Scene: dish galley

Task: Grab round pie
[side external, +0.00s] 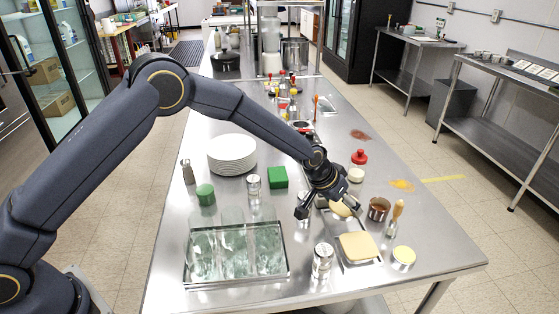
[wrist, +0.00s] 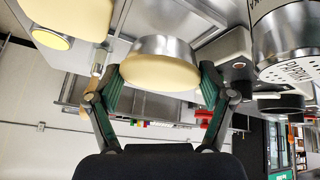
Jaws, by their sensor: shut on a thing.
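My gripper (side external: 328,210) reaches down over the right part of the steel table. Its fingers are shut on the round pie (side external: 341,209), a cream-topped disc in a shiny metal tin. In the wrist view the round pie (wrist: 160,73) sits between the two green-padded fingers, one on each side of the tin. The side view does not clearly show whether the tin is clear of the surface below. A square cream-topped pie (side external: 358,246) stands apart from it, nearer the front, on a metal tray (side external: 364,268); it also shows at the wrist view's top left (wrist: 70,14).
A paprika shaker (wrist: 298,45) is close to my gripper; a similar metal shaker (side external: 322,262) stands left of the tray. A yellow-topped tin (side external: 403,257), brush (side external: 395,218) and sauce tin (side external: 378,209) stand right. A glass-filled rack (side external: 190,272) and plates (side external: 231,153) are left.

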